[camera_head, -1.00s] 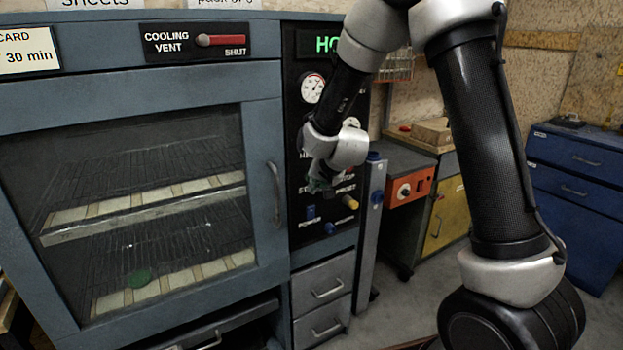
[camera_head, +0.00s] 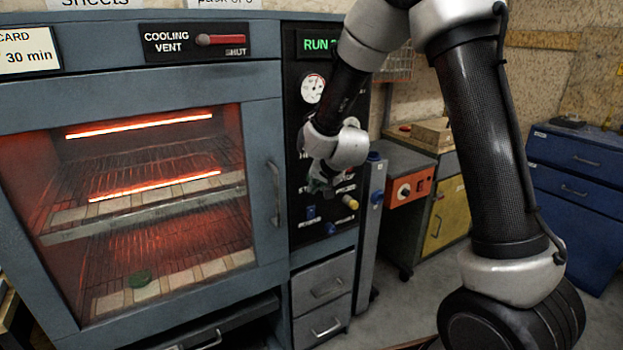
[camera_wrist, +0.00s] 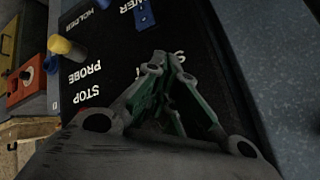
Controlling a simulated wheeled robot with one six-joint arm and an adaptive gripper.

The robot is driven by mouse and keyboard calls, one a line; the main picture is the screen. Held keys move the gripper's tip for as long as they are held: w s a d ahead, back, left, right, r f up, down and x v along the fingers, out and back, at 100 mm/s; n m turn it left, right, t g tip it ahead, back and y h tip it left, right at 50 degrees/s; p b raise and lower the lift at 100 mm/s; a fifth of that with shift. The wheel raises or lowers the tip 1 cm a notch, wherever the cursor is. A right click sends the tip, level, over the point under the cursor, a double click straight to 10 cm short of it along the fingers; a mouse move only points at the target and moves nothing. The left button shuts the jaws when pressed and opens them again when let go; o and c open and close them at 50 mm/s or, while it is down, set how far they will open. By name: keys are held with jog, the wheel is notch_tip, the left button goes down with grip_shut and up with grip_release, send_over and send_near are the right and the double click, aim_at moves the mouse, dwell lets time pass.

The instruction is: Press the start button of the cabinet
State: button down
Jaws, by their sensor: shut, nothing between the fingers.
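The cabinet (camera_head: 262,100) is a grey-blue oven with a glass door, lit inside by glowing red heater bars (camera_head: 155,185). Its display (camera_head: 318,44) shows green text beginning "RUN". My gripper (camera_head: 322,186) is shut and empty at the black control panel (camera_head: 300,225), over the row of labels that includes "STOP". In the wrist view my gripper (camera_wrist: 168,62) has its tips against or just off the panel, beside the words "STOP" and "PROBE". The start button is hidden behind my gripper; whether the tips touch it I cannot tell.
A yellow knob (camera_head: 350,202) and blue switches (camera_head: 311,212) are close to my gripper on the panel. A red "COOLING VENT" slider (camera_head: 220,40) reads "SHUT". A workbench (camera_head: 410,145) and blue drawers (camera_head: 580,180) stand at the right.

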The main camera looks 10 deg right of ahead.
jog(key=shift+s+d, duration=0.1)
jog(key=shift+s, duration=0.35)
jog(key=s, duration=0.1)
jog(key=s+d, duration=0.1)
jog(key=s, duration=0.2)
jog(key=shift+s+d, duration=0.3)
jog(key=shift+s, duration=0.05)
dwell(0.5)
